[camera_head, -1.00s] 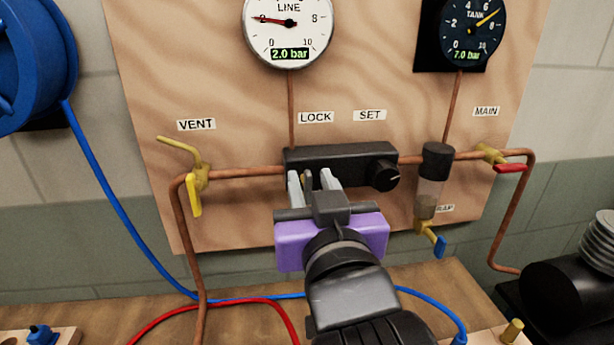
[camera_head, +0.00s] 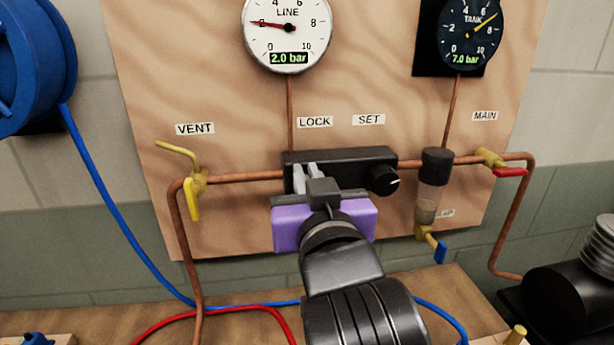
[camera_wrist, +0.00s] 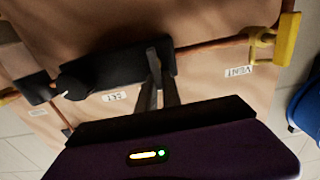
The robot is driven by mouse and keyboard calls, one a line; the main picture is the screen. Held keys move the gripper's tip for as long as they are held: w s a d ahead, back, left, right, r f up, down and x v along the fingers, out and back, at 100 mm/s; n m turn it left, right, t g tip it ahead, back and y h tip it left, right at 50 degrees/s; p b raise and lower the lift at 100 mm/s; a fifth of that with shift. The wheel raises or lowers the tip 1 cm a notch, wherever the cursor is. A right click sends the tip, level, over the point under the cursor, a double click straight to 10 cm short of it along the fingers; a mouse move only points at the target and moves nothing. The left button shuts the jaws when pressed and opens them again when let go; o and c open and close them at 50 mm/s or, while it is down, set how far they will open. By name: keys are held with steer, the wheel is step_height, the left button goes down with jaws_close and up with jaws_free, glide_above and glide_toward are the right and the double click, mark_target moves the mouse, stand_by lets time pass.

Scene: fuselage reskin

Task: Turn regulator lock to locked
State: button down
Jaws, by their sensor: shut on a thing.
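The regulator (camera_head: 345,168) is a black block on the wooden panel, under the LOCK label (camera_head: 315,122) and the SET label (camera_head: 368,119). Its round set knob (camera_head: 383,180) is at its right end. My gripper (camera_head: 306,172) is at the block's left end, below the LOCK label, with its two grey fingers close together. It is shut on the regulator lock, which the fingers hide, so its angle cannot be told. In the wrist view the fingers (camera_wrist: 160,75) reach the regulator block (camera_wrist: 122,70), and the knob (camera_wrist: 74,88) is to their left.
The yellow vent valve (camera_head: 194,190) is left of the regulator. A filter bowl (camera_head: 433,188) and the red-handled main valve (camera_head: 500,165) are to its right. The line gauge (camera_head: 289,35) reads 2.0 bar; the tank gauge (camera_head: 470,35) reads 7.0 bar. Copper pipes run between them.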

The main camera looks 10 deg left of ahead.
mark_target(288, 183)
steer(key=shift+r+n+p, duration=0.1)
steer(key=shift+n+p, duration=0.2)
steer(key=n+p, duration=0.1)
steer(key=n, duration=0.1)
steer(key=a+n+p, duration=0.1)
steer(key=n+p, duration=0.1)
steer(key=n, duration=0.1)
steer(key=n+p, duration=0.2)
steer(key=n, duration=0.1)
steer(key=shift+s+a+f, duration=0.25)
steer(key=shift+a+f, duration=0.05)
steer(key=n, duration=0.1)
steer(key=n+p, duration=0.1)
steer(key=n, duration=0.1)
steer(key=f+n+p, duration=0.1)
steer(key=shift+s+a+n, duration=0.1)
steer(key=shift+a+n, duration=0.2)
steer(key=shift+n, duration=0.1)
steer(key=shift+a+f+n+p, duration=0.1)
steer(key=shift+f+n+p, duration=0.15)
steer(key=shift+n+p, duration=0.7)
steer(key=shift+f+n+p, duration=0.25)
steer(key=shift+n+p, duration=0.15)
steer(key=shift+n, duration=0.95)
steer(key=c, duration=1.5)
jaws_free()
